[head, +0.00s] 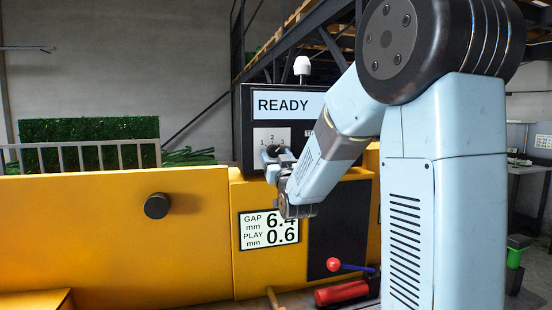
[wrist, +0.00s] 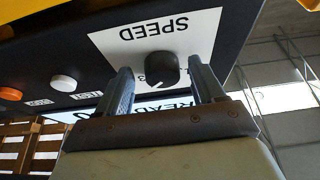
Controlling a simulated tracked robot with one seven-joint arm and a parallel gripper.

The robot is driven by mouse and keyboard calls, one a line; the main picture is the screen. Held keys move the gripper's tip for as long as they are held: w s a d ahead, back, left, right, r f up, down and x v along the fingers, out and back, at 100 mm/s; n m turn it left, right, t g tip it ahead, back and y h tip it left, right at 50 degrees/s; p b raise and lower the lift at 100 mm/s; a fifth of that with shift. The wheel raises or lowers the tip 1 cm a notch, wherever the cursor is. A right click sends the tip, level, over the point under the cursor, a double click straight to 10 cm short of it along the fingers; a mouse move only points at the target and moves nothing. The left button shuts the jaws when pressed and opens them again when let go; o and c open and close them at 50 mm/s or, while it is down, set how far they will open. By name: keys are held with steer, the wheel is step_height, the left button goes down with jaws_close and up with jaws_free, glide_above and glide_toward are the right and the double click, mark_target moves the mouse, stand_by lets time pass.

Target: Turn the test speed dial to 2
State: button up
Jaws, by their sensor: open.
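The test speed dial (wrist: 162,66) is a round black knob on a white plate marked SPEED, which appears upside down in the wrist view. Its white pointer mark slants down and left in that view, towards the side where a 3 shows; I cannot read its exact setting. In the head view the numbers 1, 2 and 3 show on the dial plate (head: 284,133). My gripper (wrist: 161,76) is open, with one finger on each side of the dial and a visible gap to each. In the head view my gripper (head: 276,156) stands in front of the dial, partly hiding it.
The black panel has a READY display (head: 280,105) above the dial. A white button (wrist: 63,83) and an orange button (wrist: 10,94) sit beside the plate. A yellow machine body (head: 110,235) carries a GAP and PLAY readout (head: 267,230).

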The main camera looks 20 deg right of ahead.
steer(key=shift+a, duration=0.15)
steer(key=c, duration=1.1)
steer(key=shift+o, duration=0.2)
steer(key=shift+n, duration=0.4)
steer(key=n+y, duration=0.1)
steer(key=n, duration=0.1)
steer(key=n+y, duration=0.1)
steer(key=n, duration=0.1)
steer(key=n+y, duration=0.1)
steer(key=n, duration=0.1)
steer(key=shift+d+g, duration=0.3)
steer(key=shift+d+r+n+g+y, duration=0.1)
steer(key=shift+n+g+y, duration=0.6)
steer(key=shift+n, duration=1.05)
steer(key=shift+d+r+n+g+y, duration=0.1)
steer(key=shift+n+g+y, duration=0.2)
steer(key=shift+n+y, duration=1.1)
steer(key=shift+a+n+h, duration=0.1)
steer(key=shift+n+h, duration=0.3)
steer(key=shift+n, duration=0.05)
steer(key=o, duration=1.1)
steer(key=shift+c, duration=0.2)
